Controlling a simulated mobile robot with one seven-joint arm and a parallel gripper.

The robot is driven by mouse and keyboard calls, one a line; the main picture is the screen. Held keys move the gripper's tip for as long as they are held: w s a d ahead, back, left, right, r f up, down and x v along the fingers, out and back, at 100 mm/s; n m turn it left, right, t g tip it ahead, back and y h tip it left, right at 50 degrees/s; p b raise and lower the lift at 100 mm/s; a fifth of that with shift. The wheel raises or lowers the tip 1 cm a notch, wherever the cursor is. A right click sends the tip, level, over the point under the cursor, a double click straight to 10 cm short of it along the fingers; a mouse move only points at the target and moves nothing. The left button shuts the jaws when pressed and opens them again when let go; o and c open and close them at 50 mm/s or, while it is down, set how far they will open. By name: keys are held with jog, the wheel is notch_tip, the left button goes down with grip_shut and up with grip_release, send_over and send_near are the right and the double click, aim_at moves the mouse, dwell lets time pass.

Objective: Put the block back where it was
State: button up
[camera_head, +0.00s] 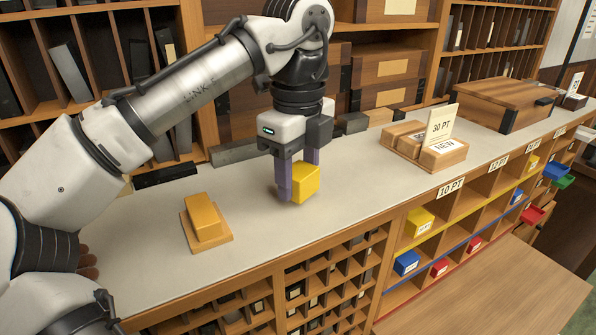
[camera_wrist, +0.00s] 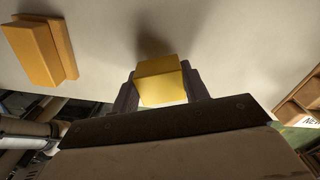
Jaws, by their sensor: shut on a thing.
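A yellow block (camera_head: 306,182) is held between the fingers of my gripper (camera_head: 298,180) over the middle of the pale counter. In the wrist view the yellow block (camera_wrist: 160,82) sits between the two dark fingers (camera_wrist: 160,92). A shadow lies close to it on the counter, but I cannot tell whether the block touches the surface. Part of its left side is hidden by a finger.
An orange block on a wooden base (camera_head: 206,219) stands on the counter (camera_head: 245,247) to the left. A wooden holder with cards (camera_head: 428,148) stands to the right. Compartments below the front edge hold yellow, blue and red blocks (camera_head: 420,222).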

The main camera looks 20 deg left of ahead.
jog(key=shift+f+b, duration=0.3)
jog(key=shift+f, duration=0.45)
jog(key=o, duration=1.1)
jog(key=shift+c, duration=0.2)
jog(key=shift+d, duration=0.1)
